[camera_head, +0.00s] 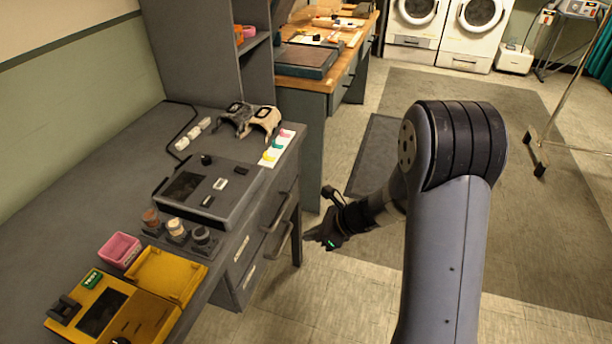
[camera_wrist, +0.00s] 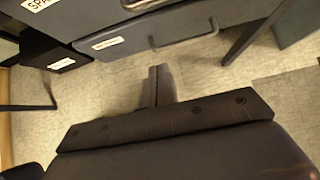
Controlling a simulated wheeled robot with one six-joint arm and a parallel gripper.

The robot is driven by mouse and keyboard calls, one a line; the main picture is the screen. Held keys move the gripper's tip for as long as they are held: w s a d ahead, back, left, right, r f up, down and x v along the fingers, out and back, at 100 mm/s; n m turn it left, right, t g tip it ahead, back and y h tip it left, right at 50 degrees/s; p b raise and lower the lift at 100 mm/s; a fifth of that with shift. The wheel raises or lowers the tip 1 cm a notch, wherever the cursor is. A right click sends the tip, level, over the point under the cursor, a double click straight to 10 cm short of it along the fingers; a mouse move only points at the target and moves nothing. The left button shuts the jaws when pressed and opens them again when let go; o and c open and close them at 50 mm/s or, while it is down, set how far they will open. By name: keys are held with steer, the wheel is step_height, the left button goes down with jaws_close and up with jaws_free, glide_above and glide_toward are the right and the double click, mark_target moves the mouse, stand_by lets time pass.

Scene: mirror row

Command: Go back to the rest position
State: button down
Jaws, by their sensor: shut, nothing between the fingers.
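My gripper (camera_head: 330,232) is beside the right end of the grey desk (camera_head: 75,165), near the drawer fronts and lower than the desktop. Its fingers are together, with nothing between them. In the wrist view the shut fingers (camera_wrist: 158,88) point toward the tiled floor and the drawers. My arm reaches in from the right side of the head view.
Drawer handles (camera_head: 277,240) stick out close to my gripper. The desktop holds a grey device (camera_head: 208,190), a yellow case (camera_head: 110,310) and a pink box (camera_head: 119,250). A wooden bench (camera_head: 345,70) and washing machines (camera_head: 480,20) stand behind.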

steer(key=b, duration=0.2)
glide_toward(266, 243)
steer(key=x, duration=0.5)
steer(key=shift+d+f, duration=0.25)
steer(key=shift+f, duration=0.05)
steer(key=shift+w+a, duration=0.15)
steer(key=shift+a, duration=0.4)
steer(key=shift+r+p, duration=0.1)
steer(key=shift+p, duration=0.2)
